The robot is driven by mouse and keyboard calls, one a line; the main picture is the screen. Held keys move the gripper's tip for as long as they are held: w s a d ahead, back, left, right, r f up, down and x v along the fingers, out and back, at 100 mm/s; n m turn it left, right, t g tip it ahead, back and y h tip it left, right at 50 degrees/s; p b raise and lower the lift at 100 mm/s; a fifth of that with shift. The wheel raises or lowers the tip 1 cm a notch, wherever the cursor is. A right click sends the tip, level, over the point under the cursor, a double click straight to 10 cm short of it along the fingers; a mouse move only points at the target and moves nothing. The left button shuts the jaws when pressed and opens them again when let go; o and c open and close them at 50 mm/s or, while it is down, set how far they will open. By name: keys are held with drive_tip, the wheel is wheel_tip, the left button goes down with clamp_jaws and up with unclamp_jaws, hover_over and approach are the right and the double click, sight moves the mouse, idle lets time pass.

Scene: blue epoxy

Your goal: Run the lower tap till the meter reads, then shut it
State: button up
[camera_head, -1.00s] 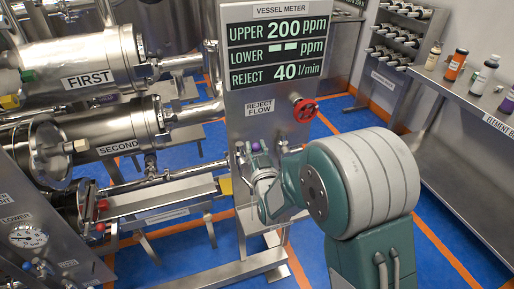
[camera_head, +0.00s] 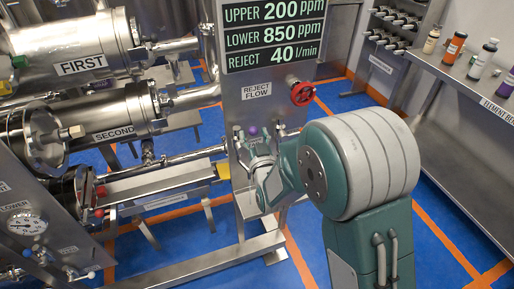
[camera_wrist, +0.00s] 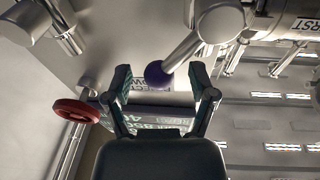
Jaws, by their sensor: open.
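The vessel meter (camera_head: 275,35) reads upper 200 ppm, lower 850 ppm and reject 40 l/min. A purple ball knob (camera_head: 253,130) shows on the panel (camera_head: 235,105), just beside my gripper (camera_head: 260,155). In the wrist view, a purple ball (camera_wrist: 157,74) on a metal rod lies between the spread fingers of my gripper (camera_wrist: 161,86). I cannot tell whether either finger touches it. My gripper is open. The ball has no readable tap label, so I cannot tell whether it is the lower tap's handle.
A red handwheel (camera_head: 303,92) is right of the reject flow label (camera_head: 257,91); it also shows in the wrist view (camera_wrist: 76,112). A gauge plate marked lower (camera_head: 50,225) stands at lower left. Steel vessels (camera_head: 80,55) fill the left. A bottle bench (camera_head: 440,75) stands at right.

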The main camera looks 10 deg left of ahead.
drive_tip(key=v, duration=1)
drive_tip(key=shift+s, duration=0.35)
drive_tip(key=shift+d+f, duration=0.1)
drive_tip(key=shift+f, duration=0.05)
drive_tip(key=d+r+m+g+h, duration=0.3)
drive_tip(key=d+r+g+h, duration=0.25)
drive_tip(key=d, duration=0.75)
drive_tip(key=s+d+r+m+g+h, duration=0.1)
drive_tip(key=s+d+r+g, duration=0.1)
drive_tip(key=s+d, duration=0.4)
drive_tip(key=s+d+r+m+g+h, duration=0.1)
drive_tip(key=s+d, duration=0.5)
drive_tip(key=s, duration=0.6)
wheel_tip(320, 180, up, 2)
drive_tip(key=g+h, duration=0.1)
drive_tip(key=g, duration=0.2)
drive_tip(key=shift+s+d, duration=0.15)
